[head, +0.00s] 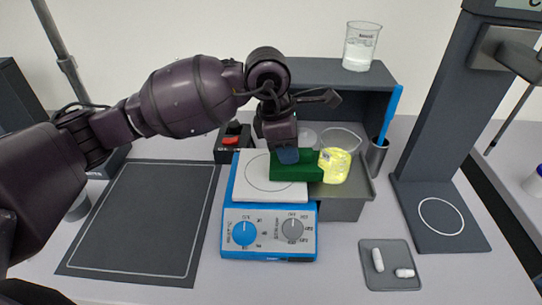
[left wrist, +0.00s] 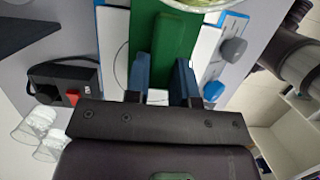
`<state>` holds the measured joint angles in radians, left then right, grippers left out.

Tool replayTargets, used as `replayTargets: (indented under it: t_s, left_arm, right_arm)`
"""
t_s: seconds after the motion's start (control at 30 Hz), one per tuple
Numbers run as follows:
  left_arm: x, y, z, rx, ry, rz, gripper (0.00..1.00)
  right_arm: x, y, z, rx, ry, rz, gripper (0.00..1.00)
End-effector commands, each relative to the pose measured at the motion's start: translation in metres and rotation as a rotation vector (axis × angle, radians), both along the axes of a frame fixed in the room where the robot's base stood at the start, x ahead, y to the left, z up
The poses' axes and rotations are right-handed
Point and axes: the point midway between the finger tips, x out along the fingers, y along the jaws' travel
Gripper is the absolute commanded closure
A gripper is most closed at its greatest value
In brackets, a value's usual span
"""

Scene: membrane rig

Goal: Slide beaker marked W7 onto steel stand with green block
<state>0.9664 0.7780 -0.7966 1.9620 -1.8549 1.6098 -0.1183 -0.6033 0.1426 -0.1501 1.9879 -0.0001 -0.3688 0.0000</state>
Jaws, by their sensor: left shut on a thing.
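My left gripper (head: 286,155) is shut on the green block (head: 296,168), above the white top of the blue hotplate. The left wrist view also shows the green block (left wrist: 163,45) between the blue fingers (left wrist: 165,80). A glass beaker with yellow liquid (head: 335,168) is at the block's right end, over the steel stand (head: 343,206); block and beaker look touching. The beaker's marking is too small to read. Its rim (left wrist: 200,3) shows at the top of the left wrist view. The block hides part of the beaker's left side. My right gripper is out of view.
The blue hotplate (head: 268,238) stands left of the stand. Behind are a red-button box (head: 232,140), a shelf with another beaker (head: 361,47), and a cup with a blue stick (head: 377,155). A dark mat (head: 140,220) at left is bare. A small tray (head: 388,276) holds white pieces.

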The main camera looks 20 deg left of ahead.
Motion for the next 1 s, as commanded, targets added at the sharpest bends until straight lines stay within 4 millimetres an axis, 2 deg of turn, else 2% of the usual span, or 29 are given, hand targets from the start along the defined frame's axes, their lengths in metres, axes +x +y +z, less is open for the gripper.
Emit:
replayTargets:
  t_s: [0.3,0.7,1.0]
  left_arm:
    - [0.002,-0.009,0.0,0.0,-0.001,-0.002,1.0]
    - [0.005,-0.02,0.001,-0.002,-0.002,-0.002,1.0]
    - [0.004,-0.013,0.001,0.0,-0.002,0.0,1.0]
  right_arm:
    - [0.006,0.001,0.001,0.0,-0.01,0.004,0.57]
    - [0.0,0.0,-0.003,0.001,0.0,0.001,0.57]
    - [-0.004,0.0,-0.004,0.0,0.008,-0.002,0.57]
